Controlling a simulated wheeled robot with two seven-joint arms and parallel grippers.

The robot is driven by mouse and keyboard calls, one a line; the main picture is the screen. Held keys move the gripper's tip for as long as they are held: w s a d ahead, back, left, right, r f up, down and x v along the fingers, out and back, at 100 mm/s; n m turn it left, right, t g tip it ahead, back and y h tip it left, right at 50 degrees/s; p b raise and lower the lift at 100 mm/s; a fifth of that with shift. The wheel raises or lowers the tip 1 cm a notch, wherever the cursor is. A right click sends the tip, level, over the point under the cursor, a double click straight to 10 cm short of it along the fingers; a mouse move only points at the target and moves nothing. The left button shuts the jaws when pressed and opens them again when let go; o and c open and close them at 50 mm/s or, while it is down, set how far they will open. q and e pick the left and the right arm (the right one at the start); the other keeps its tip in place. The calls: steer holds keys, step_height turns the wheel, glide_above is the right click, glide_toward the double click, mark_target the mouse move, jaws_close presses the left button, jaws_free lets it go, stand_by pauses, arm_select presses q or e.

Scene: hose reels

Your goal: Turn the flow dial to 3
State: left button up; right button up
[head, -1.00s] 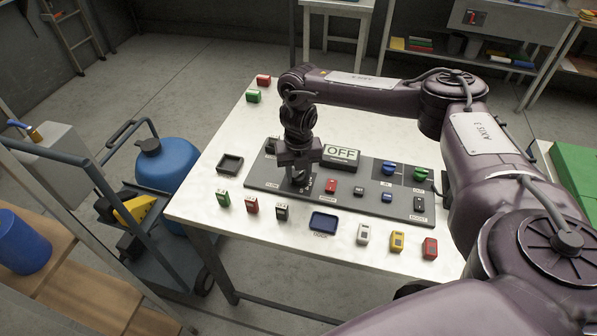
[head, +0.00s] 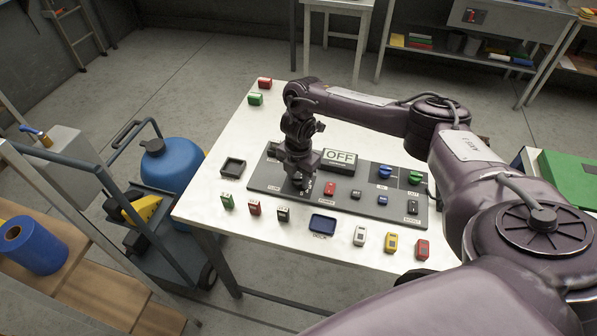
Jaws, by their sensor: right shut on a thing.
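A dark control panel (head: 345,200) lies on the white table. My right gripper (head: 300,185) points down at the panel's left part. It is shut on a dark knob there, which I take to be the flow dial. The fingers and wrist hide most of this knob, and its pointer and number cannot be read. Small white marks show on the panel beside the fingers. A display box (head: 340,158) behind the gripper reads OFF. My left gripper is not in view.
The panel also bears a red switch (head: 330,188), blue (head: 383,172) and green (head: 415,177) valve knobs and small dark switches. Coloured blocks and a blue tray (head: 323,223) lie along the table's front. A cart with a blue tank (head: 168,165) stands left.

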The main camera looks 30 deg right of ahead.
steer(key=shift+w+r+m+p, duration=0.1)
steer(key=shift+m+p, duration=0.55)
steer(key=shift+m, duration=0.55)
steer(key=o, duration=1)
